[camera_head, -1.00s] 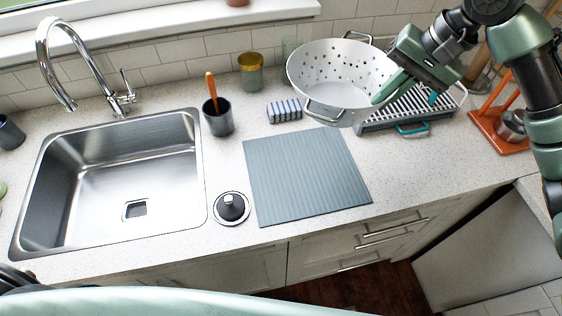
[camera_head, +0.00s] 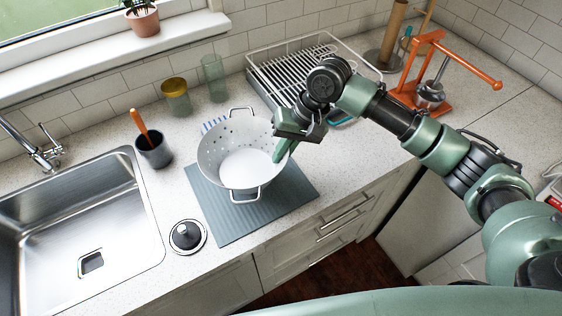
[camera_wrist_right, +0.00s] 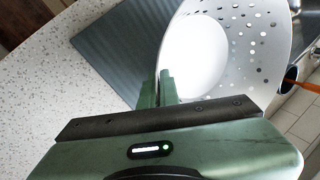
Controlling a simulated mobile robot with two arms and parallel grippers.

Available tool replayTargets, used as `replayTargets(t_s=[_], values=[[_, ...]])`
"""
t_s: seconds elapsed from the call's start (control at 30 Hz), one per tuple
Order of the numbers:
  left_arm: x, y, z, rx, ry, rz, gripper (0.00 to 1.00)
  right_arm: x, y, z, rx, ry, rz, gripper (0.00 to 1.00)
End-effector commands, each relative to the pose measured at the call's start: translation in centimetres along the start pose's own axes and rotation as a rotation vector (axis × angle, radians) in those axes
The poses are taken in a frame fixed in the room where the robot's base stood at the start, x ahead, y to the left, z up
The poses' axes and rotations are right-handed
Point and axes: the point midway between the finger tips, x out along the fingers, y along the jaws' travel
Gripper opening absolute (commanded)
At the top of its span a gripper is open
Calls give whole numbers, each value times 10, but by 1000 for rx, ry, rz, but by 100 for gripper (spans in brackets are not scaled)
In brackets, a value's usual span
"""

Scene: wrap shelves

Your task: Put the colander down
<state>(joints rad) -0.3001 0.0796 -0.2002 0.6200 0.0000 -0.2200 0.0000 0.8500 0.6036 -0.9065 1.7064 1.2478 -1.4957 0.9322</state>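The white perforated colander (camera_head: 243,176) is upright over the grey-blue ribbed mat (camera_head: 226,221). Its base is within the mat's outline; whether it touches the mat or hangs slightly above it, I cannot tell. My right gripper (camera_head: 284,146) is at the colander's right rim, with a green finger showing inside the bowl. In the right wrist view the two fingers (camera_wrist_right: 158,88) are close together at the edge of the colander (camera_wrist_right: 220,50), with the mat (camera_wrist_right: 110,42) beside it. The gripper looks shut on the rim. My left gripper is out of view.
A wire dish rack (camera_head: 290,62) stands behind. A striped sponge (camera_head: 211,125) is partly hidden behind the colander. A dark cup (camera_head: 154,151), a sink (camera_head: 80,225) and a round black-topped stopper (camera_head: 187,236) lie to the left. An orange stand (camera_head: 418,75) is at right.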

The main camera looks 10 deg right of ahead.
Motion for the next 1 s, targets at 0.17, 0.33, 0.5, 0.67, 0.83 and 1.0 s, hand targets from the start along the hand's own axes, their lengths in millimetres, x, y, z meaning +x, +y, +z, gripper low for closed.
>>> replayTargets(t_s=[0.17,0.33,0.5,0.67,0.83,1.0], values=[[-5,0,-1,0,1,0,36,19,8,1,2,-2,0,0],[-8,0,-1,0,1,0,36,38,16,0,1,0,-1,0],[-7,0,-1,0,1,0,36,41,17,0,-1,2,-1,0],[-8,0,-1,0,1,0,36,41,17,0,0,1,-1,0],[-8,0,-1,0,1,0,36,43,18,0,0,0,1,24],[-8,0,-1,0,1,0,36,43,18,0,0,0,1,24]])
